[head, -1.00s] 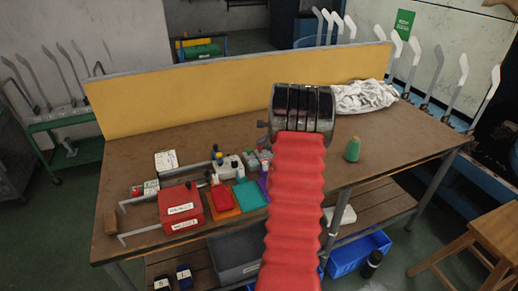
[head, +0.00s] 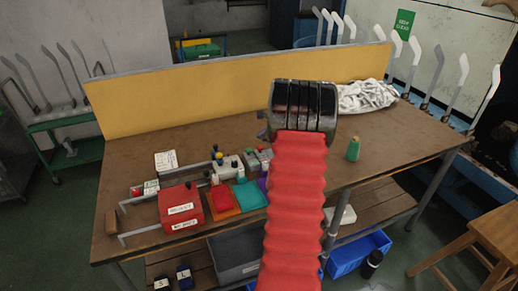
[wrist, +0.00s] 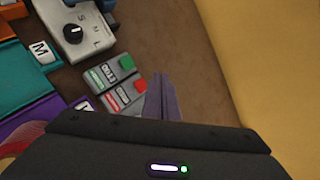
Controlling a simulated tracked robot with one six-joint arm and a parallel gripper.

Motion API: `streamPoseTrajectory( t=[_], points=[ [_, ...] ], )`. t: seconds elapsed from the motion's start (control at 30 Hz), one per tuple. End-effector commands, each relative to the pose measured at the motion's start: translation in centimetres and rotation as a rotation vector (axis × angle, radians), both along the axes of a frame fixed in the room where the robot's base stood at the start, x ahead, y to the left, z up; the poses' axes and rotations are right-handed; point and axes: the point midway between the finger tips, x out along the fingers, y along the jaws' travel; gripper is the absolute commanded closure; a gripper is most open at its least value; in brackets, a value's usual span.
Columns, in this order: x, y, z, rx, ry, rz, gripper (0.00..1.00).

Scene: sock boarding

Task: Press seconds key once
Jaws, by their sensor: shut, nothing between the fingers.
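Two small grey key blocks (wrist: 118,88) sit side by side on the brown table in the wrist view. One bears a green key (wrist: 126,63), the other a red key (wrist: 141,84). Their labels are too small to read, so I cannot tell from them which is the seconds key. The blocks also show in the head view (head: 258,157), just left of my wrist. My gripper (wrist: 160,80) is shut and empty. Its fingertips appear close beside the red key; I cannot tell whether they touch. In the head view my wrist hides the fingers.
A grey box with a black knob (wrist: 74,30) stands beside the blocks. A green spool (head: 353,149) and white cloth (head: 366,95) lie right. A yellow panel (head: 180,95) closes the back.

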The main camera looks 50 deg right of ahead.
Motion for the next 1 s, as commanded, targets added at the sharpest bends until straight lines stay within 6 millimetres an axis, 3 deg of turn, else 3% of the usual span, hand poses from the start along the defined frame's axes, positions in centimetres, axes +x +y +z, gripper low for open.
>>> streamPoseTrajectory(
  t=[0.33, 1.0],
  points=[
    [0.0, 0.0, 2.3, -0.001, -0.001, -0.001, 1.0],
    [0.0, 0.0, 2.3, 0.0, 0.0, 0.0, 1.0]
  ],
)
